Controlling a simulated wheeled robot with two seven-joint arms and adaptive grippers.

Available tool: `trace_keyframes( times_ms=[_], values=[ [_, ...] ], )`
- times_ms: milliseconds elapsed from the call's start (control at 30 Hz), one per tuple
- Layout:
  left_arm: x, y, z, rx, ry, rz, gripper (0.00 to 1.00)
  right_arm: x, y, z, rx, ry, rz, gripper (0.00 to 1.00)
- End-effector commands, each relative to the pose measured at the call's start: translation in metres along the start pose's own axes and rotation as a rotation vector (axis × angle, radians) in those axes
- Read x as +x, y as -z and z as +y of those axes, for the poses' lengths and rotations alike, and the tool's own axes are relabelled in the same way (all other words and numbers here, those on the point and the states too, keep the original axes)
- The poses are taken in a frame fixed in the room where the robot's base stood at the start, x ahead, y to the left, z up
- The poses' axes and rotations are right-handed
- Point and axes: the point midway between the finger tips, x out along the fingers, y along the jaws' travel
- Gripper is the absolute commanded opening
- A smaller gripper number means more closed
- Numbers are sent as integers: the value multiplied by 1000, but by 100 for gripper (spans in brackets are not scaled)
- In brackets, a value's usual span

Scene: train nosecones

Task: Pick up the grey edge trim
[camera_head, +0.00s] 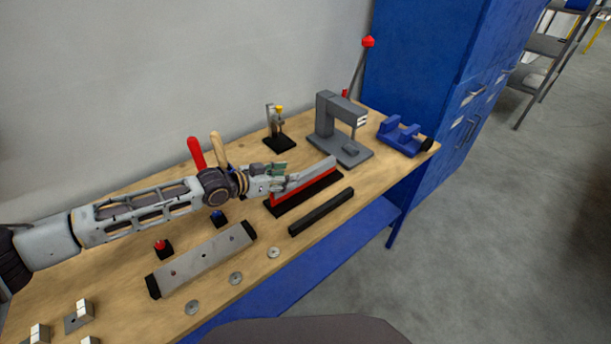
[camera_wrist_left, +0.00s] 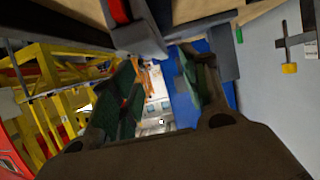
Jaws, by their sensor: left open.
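The grey edge trim (camera_head: 318,172) is a long light grey strip. It lies along the top of a red block with a black base (camera_head: 310,194) on the wooden bench. My left gripper (camera_head: 287,177) comes in from the left and is at the near-left end of the trim, with its fingers apart. The left wrist view shows the open green-padded fingers (camera_wrist_left: 160,95), with a grey strip beside red (camera_wrist_left: 138,35) above the gap between them. I cannot tell whether a finger touches the trim. My right gripper is out of view.
A black bar (camera_head: 321,212) lies in front of the red block. A grey plate with black ends (camera_head: 203,259) lies nearer left. A grey press (camera_head: 342,130) and a blue vise (camera_head: 402,137) stand at the far right. Red and tan handles (camera_head: 197,153) stand behind my arm.

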Motion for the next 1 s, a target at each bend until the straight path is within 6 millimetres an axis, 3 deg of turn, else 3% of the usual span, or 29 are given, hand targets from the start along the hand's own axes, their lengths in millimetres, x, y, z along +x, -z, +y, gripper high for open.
trace_keyframes(
  times_ms=[200,533,767,1000],
  values=[
    [12,0,0,-1,-1,0,46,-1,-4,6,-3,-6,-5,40],
    [13,0,0,-1,0,0,46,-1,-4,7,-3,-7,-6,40],
    [17,0,1,-1,0,0,46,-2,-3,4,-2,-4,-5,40],
    [32,-1,2,-1,-1,0,46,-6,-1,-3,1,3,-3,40]
  ],
)
